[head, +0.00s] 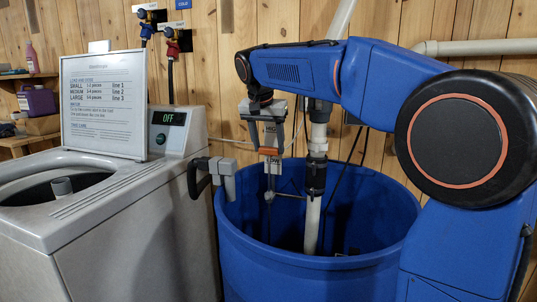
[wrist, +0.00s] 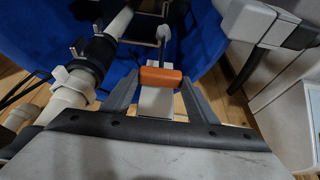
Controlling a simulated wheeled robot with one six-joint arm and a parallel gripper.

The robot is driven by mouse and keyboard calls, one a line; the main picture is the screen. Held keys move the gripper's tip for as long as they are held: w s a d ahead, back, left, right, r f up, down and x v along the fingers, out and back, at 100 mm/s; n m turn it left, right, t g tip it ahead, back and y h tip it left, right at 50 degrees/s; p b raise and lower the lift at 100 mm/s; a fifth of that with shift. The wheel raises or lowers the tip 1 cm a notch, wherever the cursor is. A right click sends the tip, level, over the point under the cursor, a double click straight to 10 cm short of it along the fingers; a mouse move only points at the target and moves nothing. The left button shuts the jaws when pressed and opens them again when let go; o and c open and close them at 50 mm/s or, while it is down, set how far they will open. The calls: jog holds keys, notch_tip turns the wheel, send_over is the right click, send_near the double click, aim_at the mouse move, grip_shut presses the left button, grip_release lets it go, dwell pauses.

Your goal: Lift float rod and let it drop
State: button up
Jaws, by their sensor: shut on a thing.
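The float rod shows as an orange grip piece (head: 268,151) with a thin dark rod below it, hanging into the blue barrel (head: 240,248). In the wrist view the orange piece (wrist: 160,77) lies between the fingertips. My gripper (head: 272,163) points down over the barrel's opening, left of the white pipe, and is shut on the orange piece. It also shows in the wrist view (wrist: 160,88). The rod's lower end and any float are hidden inside the barrel; I cannot tell how high it is raised.
A white vertical pipe (head: 313,200) with black fittings stands close beside my gripper. A grey hooked pipe end (head: 222,170) hangs over the barrel's left rim. The washing machine (head: 120,225), with a display reading OFF (head: 168,118) and a sign (head: 104,100), stands at left.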

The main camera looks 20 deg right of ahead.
notch_tip(320, 180, up, 8)
jog(key=shift+r, duration=0.2)
